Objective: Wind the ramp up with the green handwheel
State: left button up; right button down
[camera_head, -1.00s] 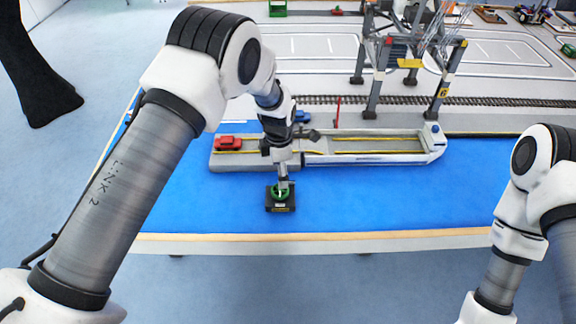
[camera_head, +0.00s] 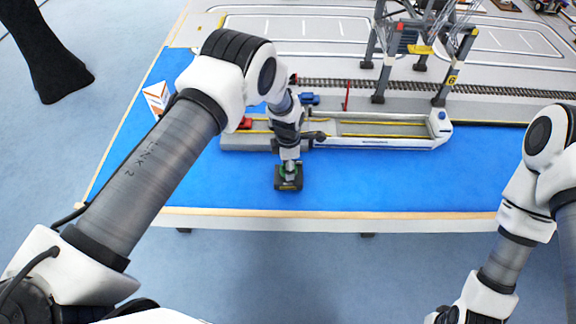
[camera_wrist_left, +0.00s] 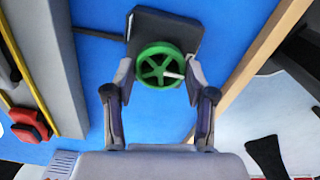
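The green handwheel (camera_wrist_left: 159,66) sits on a dark square base (camera_wrist_left: 170,28) on the blue surface. In the head view the wheel (camera_head: 289,171) is mostly hidden by my left gripper (camera_head: 289,165). In the left wrist view, the fingers of my left gripper (camera_wrist_left: 159,76) stand apart on either side of the wheel, with a small gap seeming to show on each side. A pale knob (camera_wrist_left: 174,74) shows on the wheel. The white and grey barge (camera_head: 385,143) lies behind. I cannot pick out the ramp clearly. My right gripper is out of view.
A gantry crane (camera_head: 420,50) stands over the rails. An orange and white box (camera_head: 157,97) is at the left. The blue surface right of the handwheel is clear.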

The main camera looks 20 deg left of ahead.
pick_arm(q)
jog(key=shift+s+f, duration=0.15)
jog(key=shift+f, duration=0.15)
